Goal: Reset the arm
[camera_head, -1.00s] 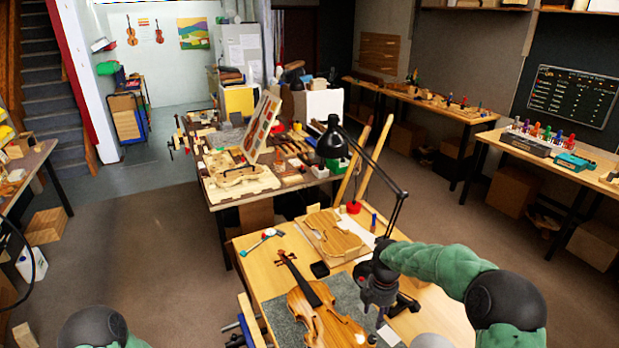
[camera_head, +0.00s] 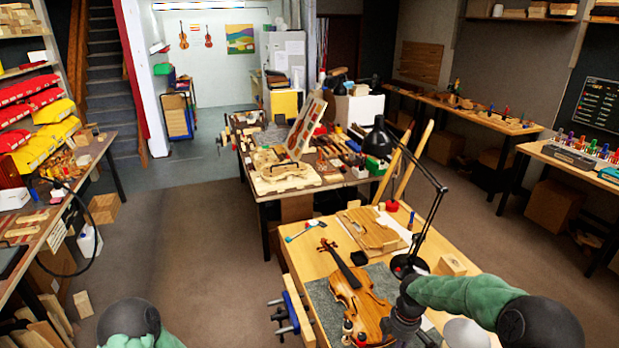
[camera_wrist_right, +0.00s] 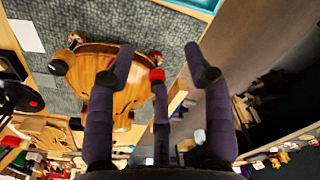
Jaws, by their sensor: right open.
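My right arm comes in from the right in the head view, and its dark gripper (camera_head: 405,322) hangs over the right side of the violin (camera_head: 345,285), covering part of its body. In the right wrist view the purple-grey fingers (camera_wrist_right: 160,72) are spread apart with nothing held between them. The violin's body (camera_wrist_right: 98,68) lies beyond them, on a grey mat (camera_wrist_right: 160,20); I cannot tell the exact gap. Only a dark and green part of my left arm shows at the lower left of the head view, so the left gripper is out of view.
The violin lies on a wooden bench (camera_head: 300,262) with a grey mat, an unfinished violin body (camera_head: 368,230), and a black desk lamp (camera_head: 378,140) whose arm rises behind my right arm. A cluttered table (camera_head: 275,190) stands behind. Open floor (camera_head: 185,250) lies left of the bench.

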